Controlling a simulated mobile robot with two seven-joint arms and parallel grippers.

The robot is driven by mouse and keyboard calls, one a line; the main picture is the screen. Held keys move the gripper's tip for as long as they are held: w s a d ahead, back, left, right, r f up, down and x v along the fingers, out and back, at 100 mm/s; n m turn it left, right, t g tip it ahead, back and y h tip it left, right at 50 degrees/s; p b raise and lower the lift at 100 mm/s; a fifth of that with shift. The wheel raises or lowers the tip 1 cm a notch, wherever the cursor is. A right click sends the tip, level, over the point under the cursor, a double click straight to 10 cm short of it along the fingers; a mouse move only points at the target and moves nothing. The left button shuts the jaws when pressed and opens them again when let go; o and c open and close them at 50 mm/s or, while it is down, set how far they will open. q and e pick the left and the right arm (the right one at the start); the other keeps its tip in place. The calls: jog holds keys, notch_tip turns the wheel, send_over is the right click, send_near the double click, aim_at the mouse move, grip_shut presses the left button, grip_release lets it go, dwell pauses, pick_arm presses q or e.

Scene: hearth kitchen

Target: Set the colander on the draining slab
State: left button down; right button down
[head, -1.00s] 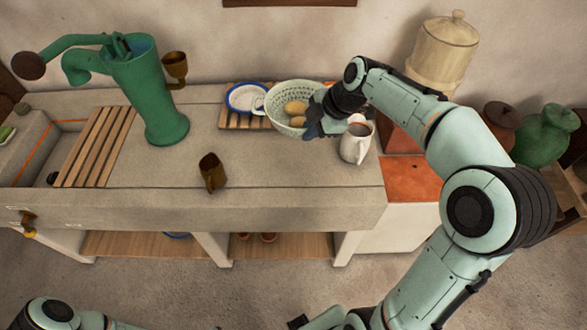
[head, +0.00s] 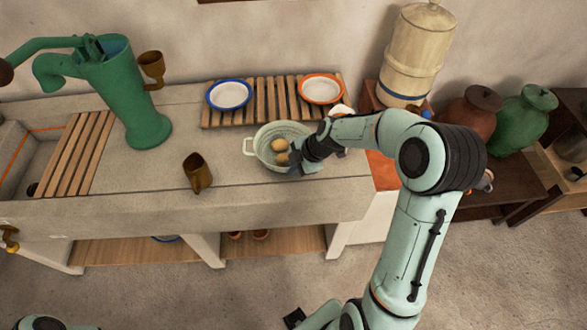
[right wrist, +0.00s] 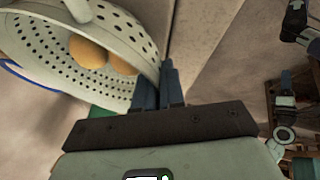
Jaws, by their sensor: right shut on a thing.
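The colander (head: 262,150), a pale green perforated bowl with side handles, holds brown egg-like things (head: 279,145). My right gripper (head: 297,165) is shut on the colander's right rim. In the right wrist view the rim of the colander (right wrist: 140,45) meets the fingers (right wrist: 171,85). The colander looks upright over the stone slab (head: 235,180), in front of the slatted rack (head: 240,115). I cannot tell whether its base touches the stone. My left gripper does not show clearly; only a bit of my left arm shows at the lower left.
A blue-rimmed plate (head: 229,95) and an orange-rimmed plate (head: 321,89) lie on the rack. A white jug (head: 340,110) is mostly hidden behind my right arm.

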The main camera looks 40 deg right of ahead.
jog(key=shift+f, duration=0.65)
jog(key=shift+f, duration=0.2)
jog(key=c, duration=1.2)
grip_release()
jog(key=shift+c, duration=0.2)
jog(key=shift+r, duration=0.25)
jog(key=v, duration=1.2)
jog(key=shift+b, duration=0.45)
jog(key=shift+d+f, duration=0.1)
